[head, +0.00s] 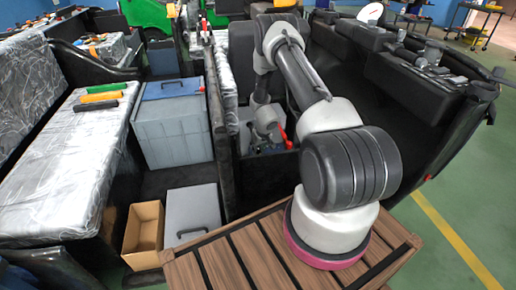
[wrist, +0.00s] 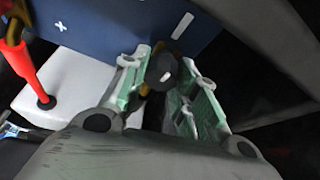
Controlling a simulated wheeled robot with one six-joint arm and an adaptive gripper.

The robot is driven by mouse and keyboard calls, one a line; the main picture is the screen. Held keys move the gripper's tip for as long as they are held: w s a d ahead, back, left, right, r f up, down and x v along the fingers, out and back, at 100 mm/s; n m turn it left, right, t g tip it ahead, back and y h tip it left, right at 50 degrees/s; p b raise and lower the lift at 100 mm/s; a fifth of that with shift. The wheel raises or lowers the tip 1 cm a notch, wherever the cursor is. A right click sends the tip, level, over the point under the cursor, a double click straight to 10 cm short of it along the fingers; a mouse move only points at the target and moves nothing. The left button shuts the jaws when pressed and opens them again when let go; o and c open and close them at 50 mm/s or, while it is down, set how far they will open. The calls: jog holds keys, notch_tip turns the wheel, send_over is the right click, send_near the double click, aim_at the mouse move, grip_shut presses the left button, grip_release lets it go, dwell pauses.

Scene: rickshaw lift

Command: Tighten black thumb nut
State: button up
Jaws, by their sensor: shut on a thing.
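The black thumb nut (wrist: 161,72) is a dark round knob in the wrist view, beside the blue box marked with a white plus and a white bar (wrist: 110,22). My gripper (wrist: 162,88) has its green-padded fingers on either side of the nut, shut on it. The nut's underside and the part below it are mostly hidden by the fingers. In the head view my arm reaches down into the dark bay, and the nut cannot be made out there.
A red sleeved lead (wrist: 32,75) stands on the white surface (wrist: 75,82) left of my gripper. A dark panel is close on the right. In the head view, a grey bin (head: 172,128) and an open cardboard box (head: 144,228) stand to the left.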

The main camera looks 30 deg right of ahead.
jog(key=o, duration=0.7)
jog(key=shift+o, duration=0.2)
jog(key=shift+r, duration=0.1)
jog(key=v, duration=1.1)
jog(key=shift+s+r, duration=0.15)
jog(key=shift+r, duration=0.25)
